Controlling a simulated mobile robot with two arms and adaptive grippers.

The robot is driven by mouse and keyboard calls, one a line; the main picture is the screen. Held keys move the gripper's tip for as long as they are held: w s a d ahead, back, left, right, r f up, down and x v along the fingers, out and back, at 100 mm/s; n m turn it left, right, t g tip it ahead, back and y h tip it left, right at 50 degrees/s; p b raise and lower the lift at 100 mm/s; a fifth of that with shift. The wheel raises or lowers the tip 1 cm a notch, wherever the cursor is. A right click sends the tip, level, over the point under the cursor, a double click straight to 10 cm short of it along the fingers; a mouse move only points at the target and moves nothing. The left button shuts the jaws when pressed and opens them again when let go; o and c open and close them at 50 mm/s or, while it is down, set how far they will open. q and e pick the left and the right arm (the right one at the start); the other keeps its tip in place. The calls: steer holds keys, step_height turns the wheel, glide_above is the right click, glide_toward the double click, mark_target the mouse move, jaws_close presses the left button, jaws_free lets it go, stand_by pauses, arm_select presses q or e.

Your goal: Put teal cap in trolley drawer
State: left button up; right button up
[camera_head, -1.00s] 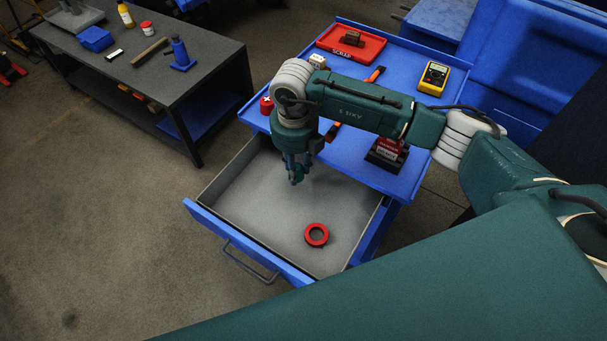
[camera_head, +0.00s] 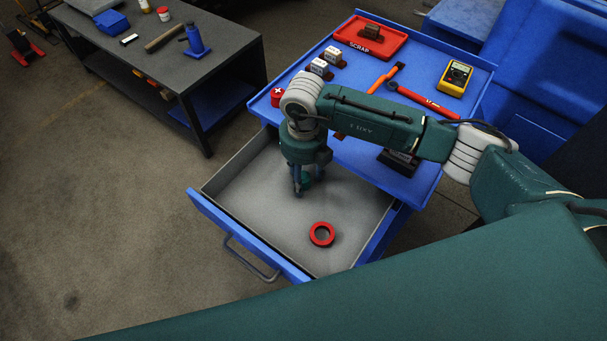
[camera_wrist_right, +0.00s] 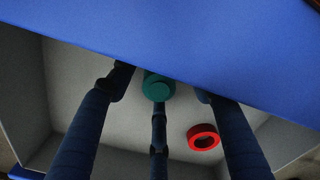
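The teal cap (camera_wrist_right: 159,87) shows between the fingers of my right gripper (camera_wrist_right: 160,88) in the right wrist view. The middle finger overlaps its lower edge; gaps show beside it toward the outer fingers, whose tips are partly hidden. In the head view, the cap (camera_head: 307,181) is a small teal patch behind a finger of my right gripper (camera_head: 301,186), which points down over the open drawer (camera_head: 237,192) of the blue trolley (camera_head: 420,82). I cannot tell whether the fingers grip it or whether it touches the drawer floor. My left gripper is not in view.
A red ring (camera_head: 322,223) lies on the drawer floor. The trolley top holds a red scrap tray (camera_head: 350,45), a yellow meter (camera_head: 456,77) and a red-handled tool (camera_head: 425,101). The blue top's edge overhangs the drawer's back. A dark workbench (camera_head: 226,50) stands at left.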

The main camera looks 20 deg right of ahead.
mark_target(304, 175)
steer(key=shift+r, duration=0.15)
step_height(304, 175, up, 12)
steer(key=p, duration=0.8)
steer(key=shift+r, duration=0.15)
